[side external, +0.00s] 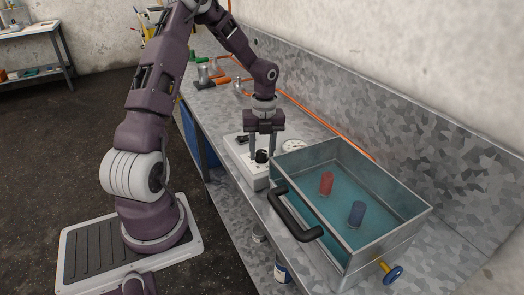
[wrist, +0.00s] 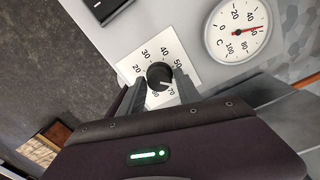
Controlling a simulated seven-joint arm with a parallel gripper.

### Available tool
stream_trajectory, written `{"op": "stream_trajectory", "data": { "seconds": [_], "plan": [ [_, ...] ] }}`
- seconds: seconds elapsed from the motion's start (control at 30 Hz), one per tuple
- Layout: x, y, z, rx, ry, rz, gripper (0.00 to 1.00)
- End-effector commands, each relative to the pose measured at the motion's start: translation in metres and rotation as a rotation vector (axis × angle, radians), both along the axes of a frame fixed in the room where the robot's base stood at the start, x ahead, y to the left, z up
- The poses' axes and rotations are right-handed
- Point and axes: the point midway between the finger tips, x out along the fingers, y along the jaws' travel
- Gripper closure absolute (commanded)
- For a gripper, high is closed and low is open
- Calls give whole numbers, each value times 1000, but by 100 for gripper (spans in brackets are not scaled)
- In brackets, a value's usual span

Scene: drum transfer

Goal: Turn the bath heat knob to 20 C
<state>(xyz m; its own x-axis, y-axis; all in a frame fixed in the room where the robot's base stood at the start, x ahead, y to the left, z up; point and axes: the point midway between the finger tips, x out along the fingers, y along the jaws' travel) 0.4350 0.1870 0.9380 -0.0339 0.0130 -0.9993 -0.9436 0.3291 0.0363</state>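The black heat knob (wrist: 160,75) stands on a white dial plate (wrist: 186,62) with numbers including 20, 30, 40, 50 and 70. A pale mark on the knob points to the lower right, towards the 70 side. The fingers appear clear of the knob; contact is hard to judge.
A round gauge (wrist: 237,30) marked C has its red needle near 60. A black switch (wrist: 104,8) lies beyond the plate.

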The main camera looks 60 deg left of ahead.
Motion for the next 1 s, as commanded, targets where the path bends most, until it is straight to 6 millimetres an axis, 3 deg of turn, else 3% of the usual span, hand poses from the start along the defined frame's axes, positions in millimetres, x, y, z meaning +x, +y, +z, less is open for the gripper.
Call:
{"op": "stream_trajectory", "data": {
  "seconds": [0.03,0.17,0.2,0.57,1.0],
  "plan": [
    [0,0,0,0,0,0,72],
    [0,0,0,0,0,0,98],
    [0,0,0,0,0,0,100],
    [0,0,0,1,1,65,100],
    [1,-1,0,-2,2,429,100]
  ]
}}
